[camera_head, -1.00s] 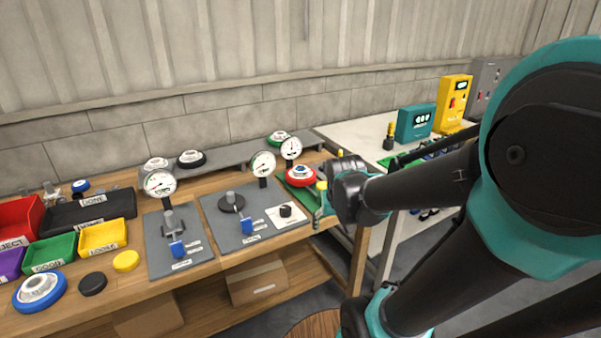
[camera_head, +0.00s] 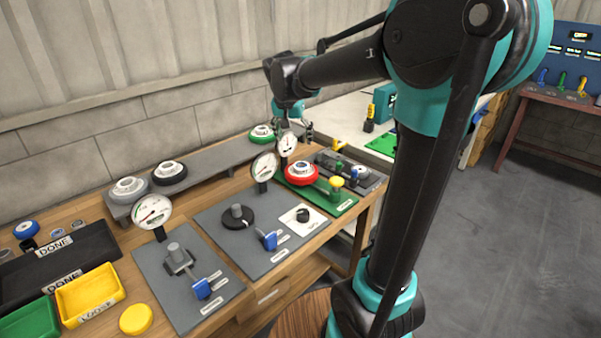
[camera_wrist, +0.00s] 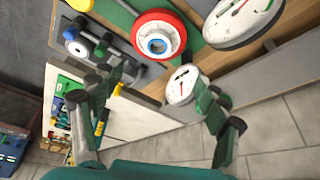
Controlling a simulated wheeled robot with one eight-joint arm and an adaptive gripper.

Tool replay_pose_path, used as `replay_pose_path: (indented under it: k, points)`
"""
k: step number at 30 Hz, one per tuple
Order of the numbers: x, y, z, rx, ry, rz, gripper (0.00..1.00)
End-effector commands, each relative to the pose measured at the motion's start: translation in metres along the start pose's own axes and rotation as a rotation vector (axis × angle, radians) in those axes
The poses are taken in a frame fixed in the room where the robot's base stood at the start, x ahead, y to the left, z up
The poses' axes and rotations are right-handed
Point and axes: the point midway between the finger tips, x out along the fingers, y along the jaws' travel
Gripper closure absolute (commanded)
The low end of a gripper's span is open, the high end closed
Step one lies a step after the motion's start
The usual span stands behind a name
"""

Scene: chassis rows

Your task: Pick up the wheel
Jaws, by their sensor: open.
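Several wheels are in view. A red wheel (camera_head: 301,173) with a pale hub lies flat on a green board (camera_head: 343,208) at the bench's right end. It also shows at the top of the wrist view (camera_wrist: 137,34). A green-rimmed wheel (camera_head: 261,134), a black wheel (camera_head: 169,173) and a grey wheel (camera_head: 127,190) sit on the raised grey shelf. My gripper (camera_head: 295,125) hangs above the bench's back right, behind the red wheel in the head view. In the wrist view my gripper (camera_wrist: 160,98) is open, its fingers spread and empty.
Dial gauges (camera_head: 287,144) stand upright close to the red wheel. A grey fixture (camera_head: 365,180) with small knobs is at its right. Grey plates with clamps (camera_head: 187,287), a yellow bin (camera_head: 89,294) and black trays fill the left. A pale table stands behind.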

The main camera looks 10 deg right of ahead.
Motion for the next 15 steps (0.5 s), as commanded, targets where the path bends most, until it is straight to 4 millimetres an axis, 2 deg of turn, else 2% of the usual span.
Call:
replay_pose_path:
  k: [9, 15]
  points:
    - [0.065, 0.001, -0.001, 0.000, 0.000, 0.001, 0.25]
    - [0.091, 0.001, 0.000, 0.000, 0.000, 0.000, 0.25]
